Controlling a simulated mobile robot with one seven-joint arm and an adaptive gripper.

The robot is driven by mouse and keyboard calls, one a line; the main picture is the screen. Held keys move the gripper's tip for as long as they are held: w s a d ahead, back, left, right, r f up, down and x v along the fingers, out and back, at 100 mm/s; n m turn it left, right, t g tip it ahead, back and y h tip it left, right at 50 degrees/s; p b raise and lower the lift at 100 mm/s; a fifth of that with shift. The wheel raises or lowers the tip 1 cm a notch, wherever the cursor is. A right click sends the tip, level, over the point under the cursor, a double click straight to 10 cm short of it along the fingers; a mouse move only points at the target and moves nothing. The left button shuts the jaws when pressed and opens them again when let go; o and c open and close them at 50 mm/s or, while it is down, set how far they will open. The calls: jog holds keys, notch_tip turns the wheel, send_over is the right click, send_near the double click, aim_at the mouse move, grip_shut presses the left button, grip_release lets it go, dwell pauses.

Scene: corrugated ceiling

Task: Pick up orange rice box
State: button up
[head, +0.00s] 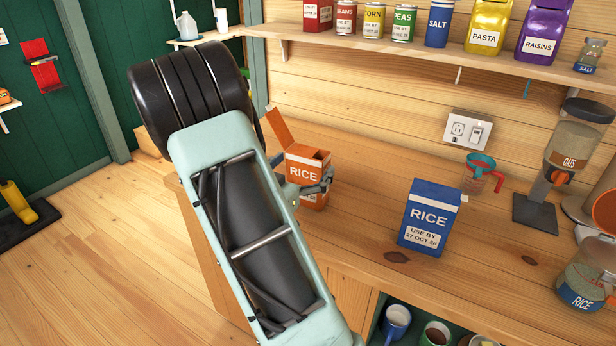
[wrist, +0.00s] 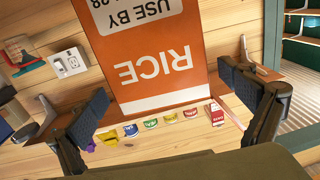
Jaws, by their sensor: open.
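The orange rice box (head: 303,170) stands on the wooden counter in the head view, its top flap open. In the wrist view the orange rice box (wrist: 155,55) appears upside down and fills the upper middle. My gripper (wrist: 170,105) is open, with one dark finger on each side of the box in the picture. In the head view my gripper (head: 305,185) is at the box, and a finger shows at its right side. I cannot tell whether the fingers touch it.
A blue rice box (head: 428,218) stands to the right on the counter (head: 350,260). Farther right are a measuring cup (head: 481,174), an oats dispenser (head: 565,160) and a rice jar (head: 585,280). A shelf (head: 400,48) with cans and packets runs above. Bare counter lies between the two boxes.

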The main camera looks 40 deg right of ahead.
jog(key=shift+x, duration=1.1)
jog(key=shift+r, duration=0.1)
jog(key=c, duration=2.2)
jog(key=shift+r, duration=0.2)
